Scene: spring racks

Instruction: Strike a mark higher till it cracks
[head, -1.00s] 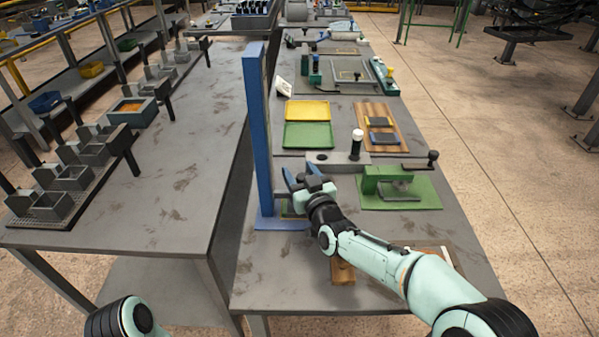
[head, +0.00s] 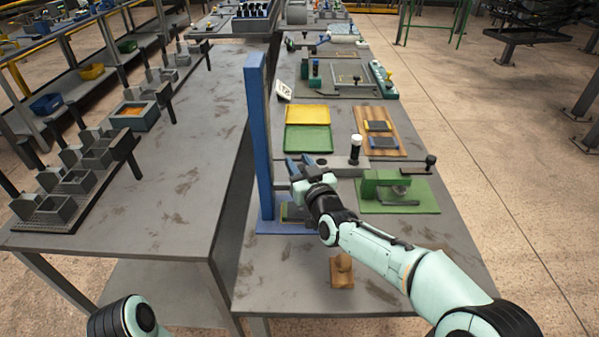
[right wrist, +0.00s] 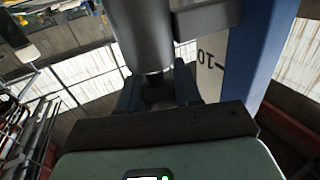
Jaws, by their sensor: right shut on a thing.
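A tall blue post (head: 258,140) stands upright on a blue base plate (head: 275,228) at the table's left edge. A dark plate (head: 293,212) lies on that base. In the head view, my right gripper (head: 303,166) is beside the post, above the base. In the right wrist view, its blue fingers (right wrist: 158,90) are around a dark stem below a grey cylinder (right wrist: 140,30). A white scale strip (right wrist: 211,65) with an upside-down "10" shows on the blue post there. The cylinder is mostly hidden in the head view. My left gripper is out of view.
A wooden piece (head: 342,270) lies in front. Green (head: 307,139) and yellow (head: 307,114) trays lie behind. The front left table area is clear.

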